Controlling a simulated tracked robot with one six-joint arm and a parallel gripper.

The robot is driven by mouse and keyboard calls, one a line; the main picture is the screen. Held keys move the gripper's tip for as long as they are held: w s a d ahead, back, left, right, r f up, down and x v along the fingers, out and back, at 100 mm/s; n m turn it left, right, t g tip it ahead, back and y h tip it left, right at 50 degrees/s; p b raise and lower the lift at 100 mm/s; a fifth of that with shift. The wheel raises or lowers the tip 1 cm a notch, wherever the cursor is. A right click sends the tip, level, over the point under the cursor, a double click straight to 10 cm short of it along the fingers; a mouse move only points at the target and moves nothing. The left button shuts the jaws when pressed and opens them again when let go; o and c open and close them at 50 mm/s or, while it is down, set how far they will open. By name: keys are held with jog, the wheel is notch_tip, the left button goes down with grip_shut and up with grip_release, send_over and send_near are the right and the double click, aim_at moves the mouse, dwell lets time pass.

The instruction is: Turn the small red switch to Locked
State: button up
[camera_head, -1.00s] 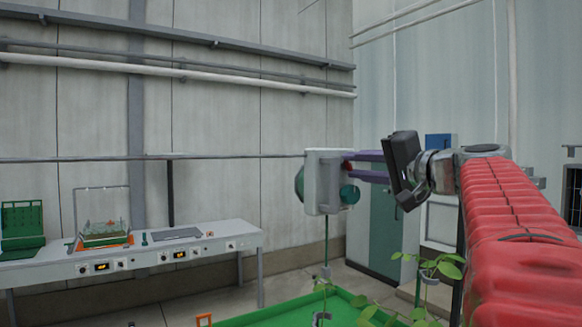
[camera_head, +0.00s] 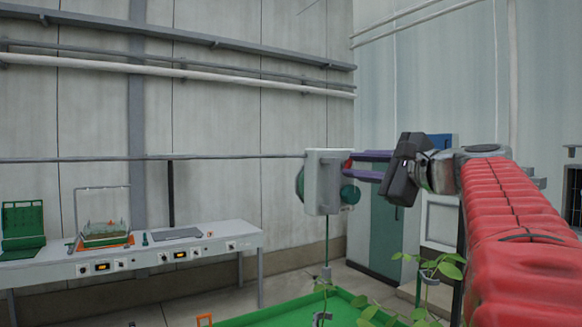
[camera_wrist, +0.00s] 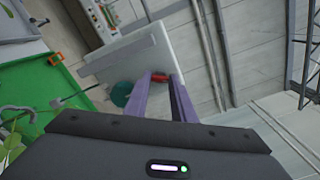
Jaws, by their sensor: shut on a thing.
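The small red switch (camera_head: 348,164) sits on the right face of a grey box (camera_head: 325,182) on a post. In the wrist view the red switch (camera_wrist: 160,77) shows between the tips of my purple fingers. My gripper (camera_head: 352,165) is shut on it, with the fingers reaching in from the right. The gripper also shows in the wrist view (camera_wrist: 162,80). The fingers cover part of the switch, and I cannot read any position marking.
A green round knob (camera_head: 350,195) is on the same box face, just below the fingers. A green tray (camera_head: 290,315) with plants lies below. A bench (camera_head: 215,245) with equipment stands at the left. A green cabinet (camera_head: 385,235) stands behind my gripper.

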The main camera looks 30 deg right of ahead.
jog(key=shift+d+f+m, duration=0.1)
jog(key=shift+f+m, duration=0.1)
jog(key=shift+m, duration=0.5)
jog(key=shift+f+m, duration=0.15)
jog(key=shift+m, duration=0.55)
jog(key=o, duration=1.1)
jog(key=shift+r, duration=0.2)
jog(key=shift+c, duration=0.2)
jog(key=shift+s, duration=0.1)
jog(key=s, duration=1.3)
jog(key=shift+s+d, duration=0.15)
jog(key=shift+s, duration=0.2)
